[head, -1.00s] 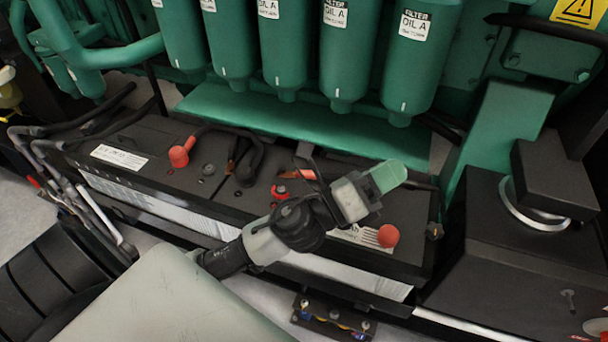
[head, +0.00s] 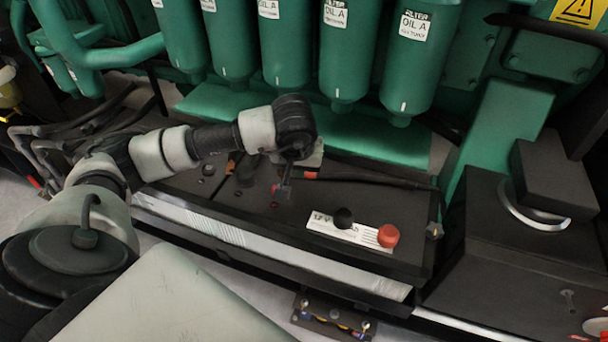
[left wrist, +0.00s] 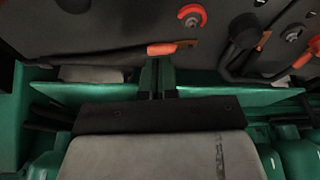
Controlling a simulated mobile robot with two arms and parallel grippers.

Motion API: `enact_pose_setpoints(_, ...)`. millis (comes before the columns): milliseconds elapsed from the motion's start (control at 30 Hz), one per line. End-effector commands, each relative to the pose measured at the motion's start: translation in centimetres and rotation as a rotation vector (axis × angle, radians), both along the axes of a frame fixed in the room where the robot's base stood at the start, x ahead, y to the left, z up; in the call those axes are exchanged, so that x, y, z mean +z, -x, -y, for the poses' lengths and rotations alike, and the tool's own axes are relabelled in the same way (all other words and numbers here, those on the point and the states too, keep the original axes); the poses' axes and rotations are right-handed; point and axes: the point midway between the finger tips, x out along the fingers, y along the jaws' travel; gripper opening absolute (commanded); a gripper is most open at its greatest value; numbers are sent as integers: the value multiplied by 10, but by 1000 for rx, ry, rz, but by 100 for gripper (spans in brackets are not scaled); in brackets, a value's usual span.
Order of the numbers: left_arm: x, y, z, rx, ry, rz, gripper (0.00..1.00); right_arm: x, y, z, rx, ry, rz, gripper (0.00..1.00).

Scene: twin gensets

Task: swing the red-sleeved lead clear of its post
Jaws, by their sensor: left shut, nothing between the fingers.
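The red-sleeved lead (head: 311,175) lies across the battery top. Its black cable runs right in the head view. In the left wrist view its red sleeve (left wrist: 161,49) ends in a copper lug, which appears apart from and beside the post (left wrist: 192,15) with a red ring. My left gripper (head: 312,164) points down over the battery's engine side; its fingertips are mostly hidden in the head view. In the left wrist view my left gripper (left wrist: 158,62) is shut and empty, tips right at the sleeve; I cannot tell whether they touch. My right gripper is not in view.
Green oil filters (head: 343,50) and a green ledge (head: 390,142) stand close behind the battery (head: 370,268). A red cap (head: 388,235) and a black cap (head: 343,217) are on the battery's right part. A black box (head: 520,255) stands right.

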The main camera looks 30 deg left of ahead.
Motion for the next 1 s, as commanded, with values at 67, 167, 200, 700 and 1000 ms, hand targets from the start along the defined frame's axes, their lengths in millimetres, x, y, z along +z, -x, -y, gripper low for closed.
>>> enact_pose_setpoints(67, -13, -2, -1, 1, 1, -6, 0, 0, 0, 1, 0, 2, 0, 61)
enact_pose_setpoints(167, -33, -7, -3, 2, 4, -7, 0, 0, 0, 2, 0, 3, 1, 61)
enact_pose_setpoints(200, -42, -9, -4, 1, 3, -8, 0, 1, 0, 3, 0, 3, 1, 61)
enact_pose_setpoints(700, -93, -53, -24, 1, 7, -1, 0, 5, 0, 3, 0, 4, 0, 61)
enact_pose_setpoints(1000, -94, -59, -27, -1, 6, -1, 0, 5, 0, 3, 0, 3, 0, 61)
